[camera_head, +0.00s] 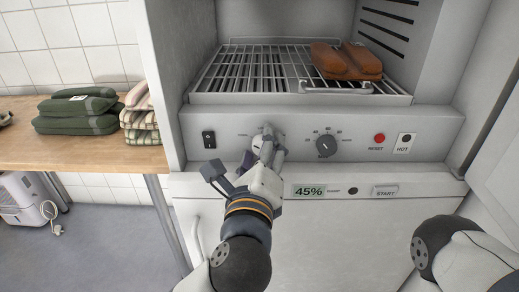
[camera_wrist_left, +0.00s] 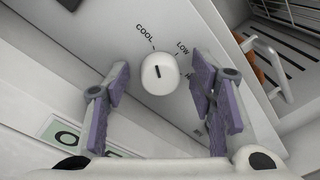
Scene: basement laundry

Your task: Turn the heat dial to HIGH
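The heat dial (camera_wrist_left: 158,74) is a white round knob with a short dark mark, on the pale control panel. Labels COOL, LOW and a partly hidden H word sit around it in the left wrist view. The mark stands near upright there, closer to COOL than to the H label. In the head view the dial (camera_head: 259,143) is partly covered by my left gripper (camera_head: 267,146). My left gripper is open, its fingers spread on both sides of the dial, with gaps visible in the wrist view. My right gripper is out of frame; only my right arm shows at lower right.
The panel also has a black switch (camera_head: 209,139), a dark dial (camera_head: 326,146), a red RESET button (camera_head: 379,138) and a HOT lamp (camera_head: 405,142). Above, a wire rack (camera_head: 250,75) holds brown folded items (camera_head: 346,62). Below are a 45% display (camera_head: 310,191) and START button (camera_head: 385,191).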

